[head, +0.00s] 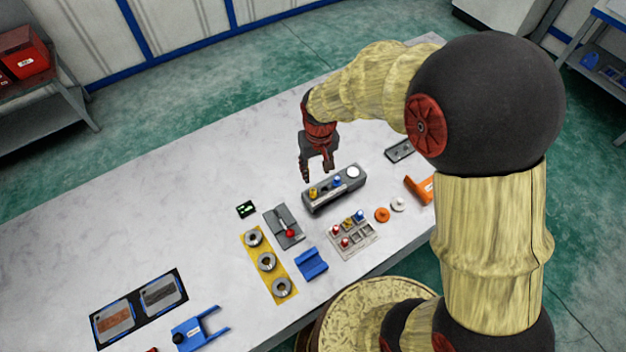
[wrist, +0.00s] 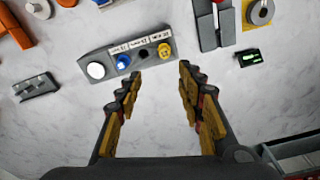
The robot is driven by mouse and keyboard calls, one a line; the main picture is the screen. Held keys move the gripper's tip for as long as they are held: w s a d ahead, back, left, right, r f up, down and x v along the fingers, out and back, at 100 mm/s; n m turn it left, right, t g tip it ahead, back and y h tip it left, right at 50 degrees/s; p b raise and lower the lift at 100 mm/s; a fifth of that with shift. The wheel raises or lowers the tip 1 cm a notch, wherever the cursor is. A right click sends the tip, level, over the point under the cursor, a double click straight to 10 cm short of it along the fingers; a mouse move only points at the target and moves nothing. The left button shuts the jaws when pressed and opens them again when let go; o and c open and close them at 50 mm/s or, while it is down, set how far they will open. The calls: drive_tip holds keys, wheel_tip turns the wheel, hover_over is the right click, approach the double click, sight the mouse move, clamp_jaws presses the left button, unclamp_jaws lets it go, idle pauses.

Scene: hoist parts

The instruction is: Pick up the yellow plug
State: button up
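A grey box (head: 345,192) stands on the table with a yellow plug (head: 313,191), a blue plug (head: 337,181) and a round white part (head: 352,172) on its top. In the wrist view the yellow plug (wrist: 164,50) sits at the box's right end, beside a dark empty hole (wrist: 143,54). My gripper (head: 315,174) is above and behind the box. In the wrist view my gripper (wrist: 160,72) is open and empty, its fingers spread, with the yellow plug just beyond the gap between the tips.
A compartment tray (head: 356,250) with several small coloured parts stands in front of the box. A grey plate with a red-knobbed lever (head: 284,225), a yellow strip with metal rings (head: 258,262) and a small dark display (head: 246,209) lie to the left.

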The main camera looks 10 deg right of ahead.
sight(313, 191)
drive_tip(key=shift+g, duration=0.5)
drive_tip(key=f+p, duration=0.1)
drive_tip(key=a+f+p, duration=0.2)
drive_tip(key=f, duration=0.1)
drive_tip(key=shift+w, duration=0.1)
wheel_tip(313, 191, down, 3)
drive_tip(key=shift+d+r, duration=0.1)
drive_tip(key=shift+r, duration=0.1)
drive_tip(key=f, duration=0.3)
drive_tip(key=d+f+b, duration=0.1)
drive_tip(key=shift+s+f, duration=0.25)
drive_tip(key=shift+s, duration=0.1)
drive_tip(key=shift+f, duration=0.35)
drive_tip(key=shift+c, duration=0.9)
drive_tip(key=c, duration=0.7)
drive_tip(key=shift+c, duration=0.2)
